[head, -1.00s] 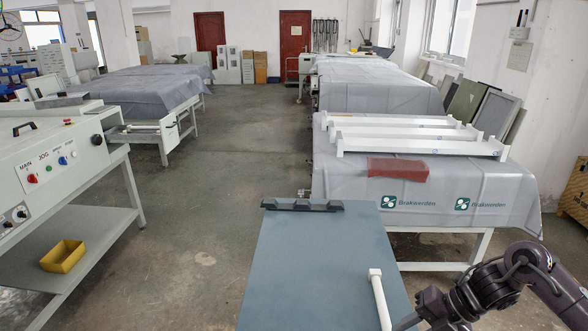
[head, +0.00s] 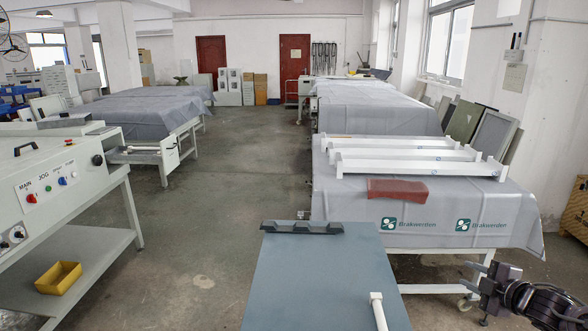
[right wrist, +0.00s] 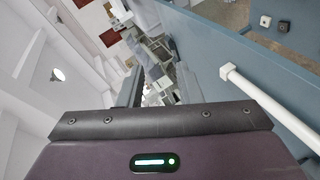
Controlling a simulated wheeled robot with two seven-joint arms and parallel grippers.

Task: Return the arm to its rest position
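My right arm (head: 535,305) shows as dark links at the lower right of the head view, to the right of the blue-grey panel (head: 310,285). Its gripper (right wrist: 158,75) shows in the right wrist view, with two dark fingers apart and nothing seen between them. A white bar with a square end (head: 378,310) is at the panel's near right part. The bar also shows in the right wrist view (right wrist: 268,102), to the right of the gripper and apart from it. My left gripper is not in view.
A cloth-covered table (head: 460,195) with white beams and a reddish block (head: 398,189) stands beyond the panel. A control machine (head: 70,175) with a yellow bin (head: 58,277) on its shelf is at left. The floor (head: 215,240) between is clear.

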